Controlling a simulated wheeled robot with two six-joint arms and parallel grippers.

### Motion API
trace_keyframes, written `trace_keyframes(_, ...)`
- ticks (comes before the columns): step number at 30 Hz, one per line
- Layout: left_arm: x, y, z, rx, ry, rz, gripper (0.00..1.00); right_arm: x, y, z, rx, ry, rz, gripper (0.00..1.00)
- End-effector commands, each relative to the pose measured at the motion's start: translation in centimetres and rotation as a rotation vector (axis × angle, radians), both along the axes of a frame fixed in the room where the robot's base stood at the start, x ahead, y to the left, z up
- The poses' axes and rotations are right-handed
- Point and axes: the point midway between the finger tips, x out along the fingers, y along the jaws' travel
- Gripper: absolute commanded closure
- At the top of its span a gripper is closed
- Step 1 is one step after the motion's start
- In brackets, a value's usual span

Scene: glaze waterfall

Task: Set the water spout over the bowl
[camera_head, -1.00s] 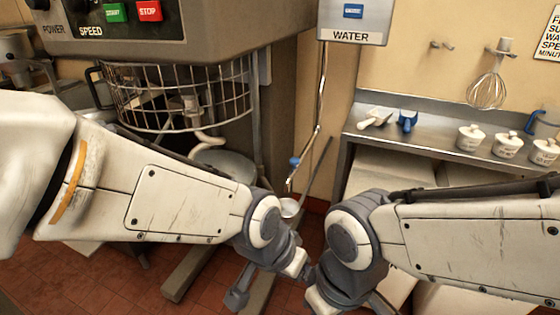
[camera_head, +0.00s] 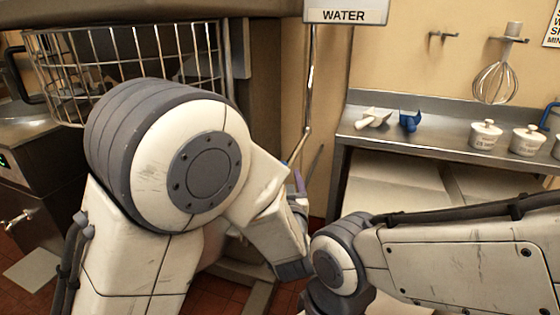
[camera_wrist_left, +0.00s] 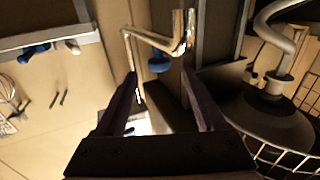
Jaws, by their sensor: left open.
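The water spout is a thin metal pipe (camera_head: 311,85) hanging below the WATER box (camera_head: 344,14). In the left wrist view the bent pipe (camera_wrist_left: 152,39) and a blue knob (camera_wrist_left: 158,62) lie just beyond my left gripper (camera_wrist_left: 160,76). Its dark fingers are apart, with the pipe not clamped between them. In the head view my left arm hides most of that gripper. My right gripper is out of view.
The mixer's wire guard (camera_head: 125,75) stands at the left. A steel counter (camera_head: 445,132) at the right holds a white scoop (camera_head: 372,117), a blue scoop (camera_head: 409,120) and lidded white jars (camera_head: 485,136). A whisk (camera_head: 497,83) hangs on the wall.

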Motion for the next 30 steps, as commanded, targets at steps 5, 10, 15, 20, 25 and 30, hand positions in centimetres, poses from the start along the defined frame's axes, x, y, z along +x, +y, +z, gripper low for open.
trace_keyframes(5,3.4,0.4,0.0,0.000,-0.001,0.004,0.28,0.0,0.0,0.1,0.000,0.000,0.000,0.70)
trace_keyframes(10,6.4,0.6,0.0,0.000,0.001,0.001,0.28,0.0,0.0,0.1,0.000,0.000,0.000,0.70)
trace_keyframes(15,8.3,0.7,0.0,0.000,0.001,-0.001,0.28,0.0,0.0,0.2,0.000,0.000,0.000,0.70)
trace_keyframes(20,9.0,0.7,0.0,0.001,0.002,-0.002,0.28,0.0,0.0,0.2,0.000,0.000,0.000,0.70)
trace_keyframes(25,9.0,0.7,0.0,0.000,0.002,-0.003,0.28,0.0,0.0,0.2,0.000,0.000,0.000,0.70)
trace_keyframes(30,9.0,0.7,0.0,0.000,0.001,-0.003,0.74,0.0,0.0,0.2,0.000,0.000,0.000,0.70)
